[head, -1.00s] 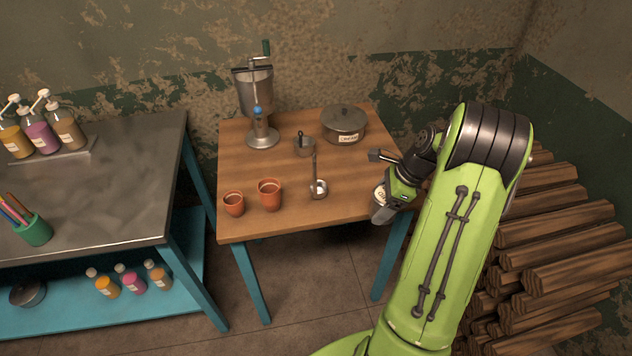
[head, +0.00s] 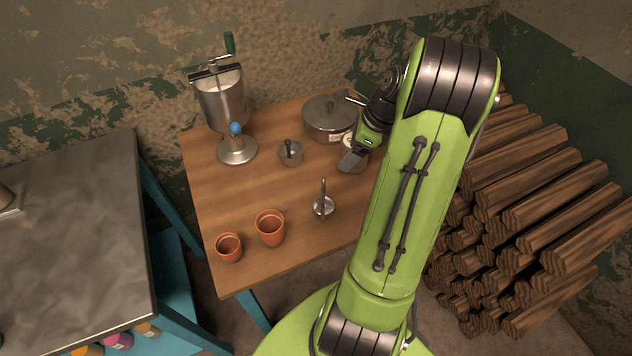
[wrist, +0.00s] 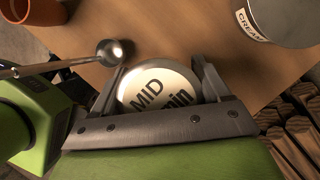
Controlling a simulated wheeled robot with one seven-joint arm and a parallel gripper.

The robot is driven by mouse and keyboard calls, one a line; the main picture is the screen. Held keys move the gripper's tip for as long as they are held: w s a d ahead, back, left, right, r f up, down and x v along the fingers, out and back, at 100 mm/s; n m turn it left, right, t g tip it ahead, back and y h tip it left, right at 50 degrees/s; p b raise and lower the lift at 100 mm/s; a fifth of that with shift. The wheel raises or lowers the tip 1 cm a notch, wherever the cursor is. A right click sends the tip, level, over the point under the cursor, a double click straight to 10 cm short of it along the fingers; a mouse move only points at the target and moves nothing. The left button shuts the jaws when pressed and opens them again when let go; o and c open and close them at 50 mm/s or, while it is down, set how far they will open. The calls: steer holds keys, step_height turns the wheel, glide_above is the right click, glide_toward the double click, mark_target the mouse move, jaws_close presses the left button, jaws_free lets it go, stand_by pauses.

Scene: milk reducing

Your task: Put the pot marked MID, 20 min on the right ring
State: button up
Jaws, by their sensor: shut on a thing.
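My gripper (wrist: 158,80) is shut on the pot marked MID (wrist: 150,92). Its round pale top shows "MID" and part of "min" between the fingers in the wrist view; the number is hidden. In the head view my gripper (head: 352,158) is over the right part of the wooden table (head: 230,185), close to the large lidded pot (head: 328,122). The held pot is mostly covered by the gripper there, and I cannot tell whether it touches the table. No ring is visible in either current view.
The large pot, labelled CREAM in the wrist view (wrist: 290,18), stands behind. A ladle (head: 323,206), a small metal pot (head: 290,152), two clay cups (head: 270,228) and a metal machine (head: 222,105) share the table. Stacked logs (head: 540,215) lie right; a metal-topped bench (head: 70,230) stands left.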

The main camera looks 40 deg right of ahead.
steer(key=f+b, duration=0.1)
steer(key=f, duration=0.3)
steer(key=f+b, duration=0.2)
steer(key=f, duration=0.3)
steer(key=shift+s+f, duration=0.2)
steer(key=shift+f, duration=0.05)
steer(key=shift+r, duration=0.1)
steer(key=o, duration=1.2)
